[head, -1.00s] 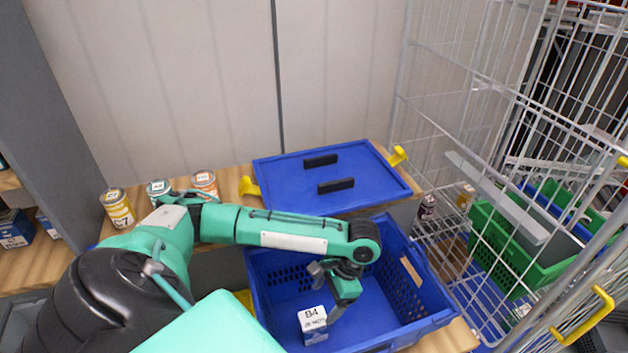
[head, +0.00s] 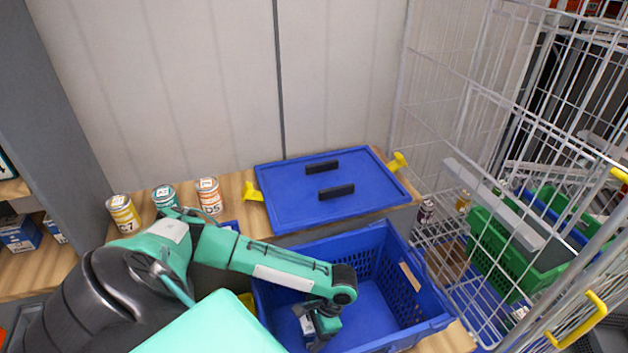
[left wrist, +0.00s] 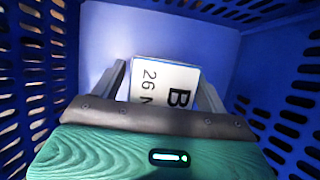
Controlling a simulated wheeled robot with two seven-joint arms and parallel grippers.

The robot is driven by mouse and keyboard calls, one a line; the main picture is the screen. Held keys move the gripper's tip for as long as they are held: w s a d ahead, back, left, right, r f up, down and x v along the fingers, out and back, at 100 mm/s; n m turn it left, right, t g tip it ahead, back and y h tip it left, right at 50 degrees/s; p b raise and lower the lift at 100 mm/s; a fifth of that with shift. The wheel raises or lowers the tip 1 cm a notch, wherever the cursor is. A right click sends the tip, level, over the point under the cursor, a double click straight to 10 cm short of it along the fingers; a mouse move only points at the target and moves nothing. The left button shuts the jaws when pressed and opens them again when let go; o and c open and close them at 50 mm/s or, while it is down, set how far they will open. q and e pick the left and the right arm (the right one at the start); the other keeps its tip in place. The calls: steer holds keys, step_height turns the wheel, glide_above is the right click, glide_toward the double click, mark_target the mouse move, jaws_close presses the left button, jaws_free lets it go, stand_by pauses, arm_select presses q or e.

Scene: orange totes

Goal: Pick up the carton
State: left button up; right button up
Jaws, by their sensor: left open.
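The carton (left wrist: 165,78) is a small box with a white top printed with dark letters and blue sides. It stands inside the blue tote (head: 405,311), near its left side. In the head view the carton (head: 306,325) is mostly hidden behind my left gripper (head: 322,338). In the left wrist view my left gripper (left wrist: 163,85) is open, with one finger on each side of the carton. I cannot tell whether the fingers touch it. My right gripper is out of view.
A blue lid (head: 290,201) with black handles lies behind the tote. Several cans, including a yellow one (head: 123,214), stand on the wooden shelf at left. A white wire cage (head: 470,130) with a green crate (head: 500,252) stands at right. The tote's right half is clear.

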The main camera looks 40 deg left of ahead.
arm_select(q)
steer(key=c, duration=1.2)
steer(key=shift+r, duration=0.1)
